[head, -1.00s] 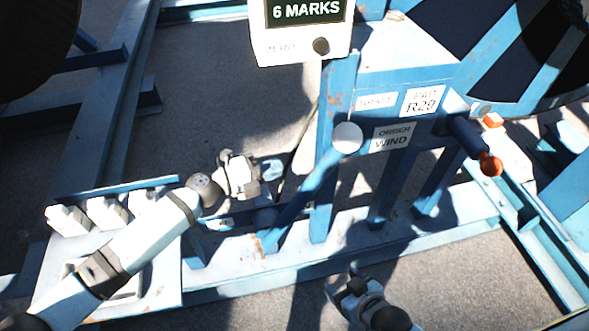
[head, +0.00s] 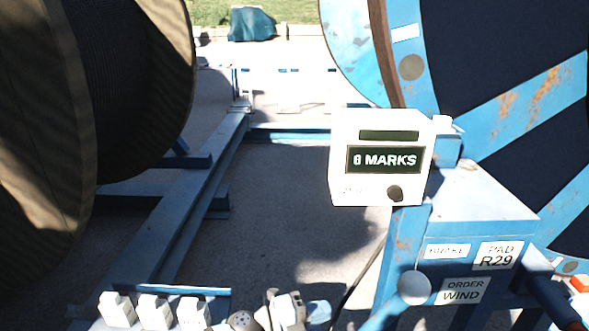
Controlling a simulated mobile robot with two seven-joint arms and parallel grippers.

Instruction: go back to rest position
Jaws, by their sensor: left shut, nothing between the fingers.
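My left gripper (head: 288,311) shows at the bottom edge of the head view, shut and empty. It is right of the small white blocks on the tray and left of the crank's pale round end (head: 413,287). Most of my left arm is cut off below the picture. My right gripper is out of view. The white counter box (head: 343,188) stands on the blue stand, above and right of my left gripper. Its display reads "MARKS" after a blurred digit that looks like 6 or 8.
A large cable reel (head: 140,75) stands at the left. A blue reel (head: 495,125) fills the right. The blue stand (head: 480,205) carries labels "PAD R29" and "ORDER WIND". White blocks (head: 155,312) sit at the bottom left. Open concrete (head: 275,200) lies between the frame rails.

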